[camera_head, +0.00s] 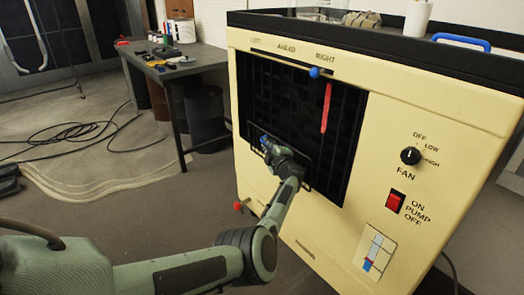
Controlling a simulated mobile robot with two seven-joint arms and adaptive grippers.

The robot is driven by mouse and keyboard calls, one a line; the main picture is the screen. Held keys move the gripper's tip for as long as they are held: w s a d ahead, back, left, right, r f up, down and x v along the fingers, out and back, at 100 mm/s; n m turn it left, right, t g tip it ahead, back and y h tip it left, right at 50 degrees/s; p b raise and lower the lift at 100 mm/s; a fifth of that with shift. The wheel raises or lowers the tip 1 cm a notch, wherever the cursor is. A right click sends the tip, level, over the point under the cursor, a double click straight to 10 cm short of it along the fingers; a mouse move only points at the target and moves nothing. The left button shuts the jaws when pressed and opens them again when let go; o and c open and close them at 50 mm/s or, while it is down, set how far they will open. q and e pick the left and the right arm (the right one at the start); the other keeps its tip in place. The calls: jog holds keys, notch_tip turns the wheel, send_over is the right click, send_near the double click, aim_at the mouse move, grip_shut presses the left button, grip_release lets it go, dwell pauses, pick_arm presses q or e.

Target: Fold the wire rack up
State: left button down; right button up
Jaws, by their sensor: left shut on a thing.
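The wire rack (307,181) is a thin dark wire frame low on the dark grille (290,95) of a cream cabinet (385,130). Much of it is hidden behind my left gripper and hard to tell from the grille. My left gripper (266,143) is in front of the grille's lower part, shut on the wire rack; the fingertips are small and dark against it. My left arm reaches in from the lower left. My right gripper is not in view.
A red strip (326,108) hangs before the grille, near a blue knob (315,72). A fan dial (410,156) and red switch (394,201) are at right. A workbench (185,62) stands at back left. Cables (75,130) lie on the floor.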

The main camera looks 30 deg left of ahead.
pick_arm(q)
jog(key=shift+w+d+r+m+g, duration=0.15)
jog(key=shift+w+m, duration=0.1)
jog(key=shift+w, duration=0.1)
jog(key=shift+w+d+r+m+g, duration=0.1)
jog(key=shift+w+m+g, duration=0.05)
jog(key=shift+w+m, duration=0.15)
jog(key=shift+r, duration=0.1)
jog(key=c, duration=1.9)
grip_release()
jog(key=shift+w, duration=0.1)
jog(key=v, duration=1.2)
jog(key=shift+d, duration=0.1)
